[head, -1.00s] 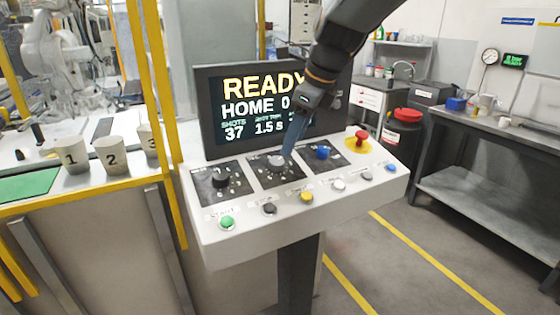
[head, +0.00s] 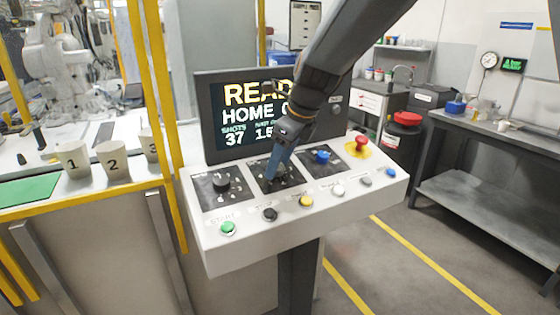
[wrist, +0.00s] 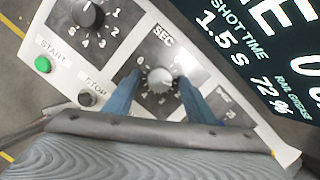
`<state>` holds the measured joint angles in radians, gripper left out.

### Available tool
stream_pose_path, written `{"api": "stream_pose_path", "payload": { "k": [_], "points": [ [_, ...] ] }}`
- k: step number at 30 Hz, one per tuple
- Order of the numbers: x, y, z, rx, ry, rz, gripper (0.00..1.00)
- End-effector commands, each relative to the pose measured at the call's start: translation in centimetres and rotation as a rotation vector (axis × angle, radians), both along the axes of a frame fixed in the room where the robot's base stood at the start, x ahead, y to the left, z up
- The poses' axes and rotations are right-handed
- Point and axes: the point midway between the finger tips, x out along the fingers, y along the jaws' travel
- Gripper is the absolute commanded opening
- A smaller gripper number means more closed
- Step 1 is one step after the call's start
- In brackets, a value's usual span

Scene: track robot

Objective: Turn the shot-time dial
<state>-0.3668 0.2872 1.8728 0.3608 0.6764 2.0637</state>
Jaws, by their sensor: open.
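The shot-time dial is a round grey knob (wrist: 160,79) on a black plate marked SEC, with numbers around it, in the wrist view. My gripper (wrist: 158,88) is open, with one blue finger on each side of the knob. Whether the fingers touch it I cannot tell. In the head view my gripper (head: 277,172) points down at the middle plate (head: 262,187) and hides most of the knob. The screen (wrist: 240,50) reads SHOT TIME 1.5 s in the wrist view.
A black dial (head: 221,182) sits left and a blue knob (head: 322,156) right on the sloped panel. A row of buttons, including a green one (head: 228,229), runs along its front. A red emergency button (head: 361,143) is at the right. Numbered cups (head: 113,159) stand left.

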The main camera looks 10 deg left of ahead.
Motion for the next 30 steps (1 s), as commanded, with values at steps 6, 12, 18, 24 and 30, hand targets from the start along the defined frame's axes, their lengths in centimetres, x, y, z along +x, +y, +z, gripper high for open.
{"api": "stream_pose_path", "payload": {
  "k": [6, 12, 18, 24, 30],
  "points": [
    [0.00, -0.01, 0.02, 0.000, 0.000, 0.000, 0.34],
    [-0.02, -0.01, 0.03, 0.000, 0.000, 0.001, 0.09],
    [-0.01, 0.00, 0.09, -0.004, -0.003, 0.020, 0.09],
    [0.03, 0.02, 0.21, -0.023, -0.015, 0.102, 0.09],
    [0.05, 0.04, 0.26, -0.056, -0.036, 0.252, 0.09]
  ]
}}
